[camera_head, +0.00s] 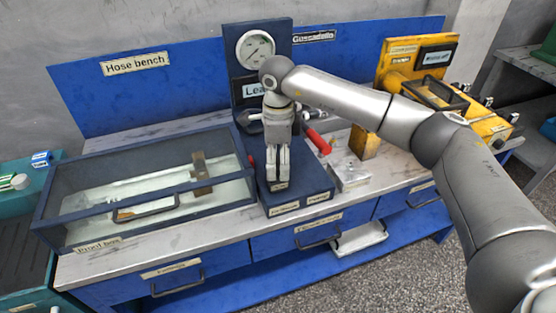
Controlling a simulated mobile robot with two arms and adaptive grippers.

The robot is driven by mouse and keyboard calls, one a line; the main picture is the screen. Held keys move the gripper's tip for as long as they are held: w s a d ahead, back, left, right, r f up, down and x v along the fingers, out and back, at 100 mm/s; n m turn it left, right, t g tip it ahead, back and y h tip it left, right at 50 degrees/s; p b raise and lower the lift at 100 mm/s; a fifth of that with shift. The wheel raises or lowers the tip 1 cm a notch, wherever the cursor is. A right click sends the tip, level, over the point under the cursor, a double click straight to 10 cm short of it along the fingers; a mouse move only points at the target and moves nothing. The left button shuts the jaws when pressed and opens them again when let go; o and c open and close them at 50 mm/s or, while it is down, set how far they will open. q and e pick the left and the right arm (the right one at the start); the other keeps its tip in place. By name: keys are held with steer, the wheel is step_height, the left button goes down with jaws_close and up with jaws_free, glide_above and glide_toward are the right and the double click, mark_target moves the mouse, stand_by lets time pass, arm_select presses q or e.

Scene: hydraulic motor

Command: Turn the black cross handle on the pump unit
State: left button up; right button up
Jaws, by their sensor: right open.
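A dark blue unit with a round gauge (255,50) stands at the middle of the bench, probably the pump unit. A partly covered label shows below the gauge. My right gripper (277,185) hangs in front of this unit, fingers pointing down over its dark base (312,188). It is open, and nothing shows between its fingers. I cannot make out the black cross handle; my gripper and arm cover the middle of the unit. A red grip (319,142) sticks out to the right of my gripper. My left gripper is not in view.
A clear-lidded proof box (220,143) fills the bench's left side. A yellow unit (398,73) stands at the back right, and a small metal block (349,175) lies right of the gauge unit. A narrow strip of bench front (180,232) is bare.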

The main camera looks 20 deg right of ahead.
mark_target(278, 160)
step_height(278, 160, up, 12)
stand_by(0.4)
steer(key=shift+f, duration=0.1)
